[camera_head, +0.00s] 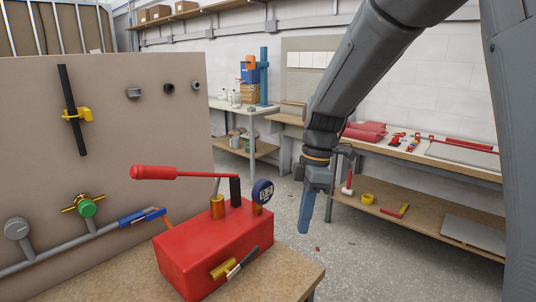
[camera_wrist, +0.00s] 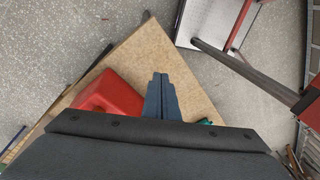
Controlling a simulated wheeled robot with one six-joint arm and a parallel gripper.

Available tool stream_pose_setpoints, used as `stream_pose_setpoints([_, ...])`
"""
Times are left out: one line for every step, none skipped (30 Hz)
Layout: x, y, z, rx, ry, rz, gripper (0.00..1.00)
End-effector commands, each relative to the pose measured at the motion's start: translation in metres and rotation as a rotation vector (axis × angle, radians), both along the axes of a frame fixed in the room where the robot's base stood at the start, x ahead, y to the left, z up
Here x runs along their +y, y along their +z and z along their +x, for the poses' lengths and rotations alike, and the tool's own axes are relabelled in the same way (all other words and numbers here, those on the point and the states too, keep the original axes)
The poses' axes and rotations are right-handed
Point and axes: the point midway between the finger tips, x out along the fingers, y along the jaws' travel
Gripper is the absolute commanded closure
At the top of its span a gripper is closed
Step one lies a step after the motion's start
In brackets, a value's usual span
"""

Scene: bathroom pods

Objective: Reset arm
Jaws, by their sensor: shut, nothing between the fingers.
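My arm comes down from the top right in the head view. My gripper (camera_head: 304,228) points downward, shut and empty, to the right of the red pump box (camera_head: 215,250). In the wrist view my gripper (camera_wrist: 157,78) shows its fingers together above the wooden table (camera_wrist: 137,53). Part of the red box (camera_wrist: 108,95) shows to the left of the fingers, apart from them. The box carries a red-handled lever (camera_head: 180,173) and a round gauge (camera_head: 262,191).
A beige panel (camera_head: 135,165) with pipes, a green valve (camera_head: 88,208) and a blue-handled lever (camera_head: 140,216) stands at left. A workbench (camera_head: 425,150) with red items runs along the right. Open floor (camera_head: 330,245) lies between the table and the bench.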

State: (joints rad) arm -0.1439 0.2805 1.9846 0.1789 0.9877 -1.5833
Motion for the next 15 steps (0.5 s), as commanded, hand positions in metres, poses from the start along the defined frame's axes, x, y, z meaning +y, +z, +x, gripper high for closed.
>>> stream_pose_setpoints([-0.010,-0.006,-0.010,0.001,-0.112,-0.023,1.00])
stream_pose_setpoints([-0.016,-0.011,-0.016,0.001,-0.186,-0.039,1.00])
stream_pose_setpoints([-0.024,-0.016,-0.023,-0.001,-0.286,-0.058,1.00])
stream_pose_setpoints([-0.030,-0.020,-0.029,-0.001,-0.360,-0.070,1.00])
stream_pose_setpoints([-0.035,-0.024,-0.035,-0.003,-0.432,-0.083,1.00])
stream_pose_setpoints([-0.043,-0.029,-0.043,-0.007,-0.531,-0.098,1.00])
stream_pose_setpoints([-0.048,-0.032,-0.048,-0.009,-0.605,-0.108,1.00])
stream_pose_setpoints([-0.053,-0.036,-0.055,-0.011,-0.679,-0.116,1.00])
stream_pose_setpoints([-0.060,-0.041,-0.063,-0.015,-0.776,-0.127,1.00])
stream_pose_setpoints([-0.064,-0.045,-0.070,-0.017,-0.848,-0.135,1.00])
stream_pose_setpoints([-0.069,-0.048,-0.076,-0.021,-0.921,-0.140,1.00])
stream_pose_setpoints([-0.075,-0.053,-0.085,-0.025,-1.016,-0.147,1.00])
stream_pose_setpoints([-0.079,-0.056,-0.091,-0.028,-1.085,-0.150,1.00])
stream_pose_setpoints([-0.083,-0.059,-0.098,-0.030,-1.152,-0.152,1.00])
stream_pose_setpoints([-0.087,-0.063,-0.106,-0.033,-1.236,-0.155,1.00])
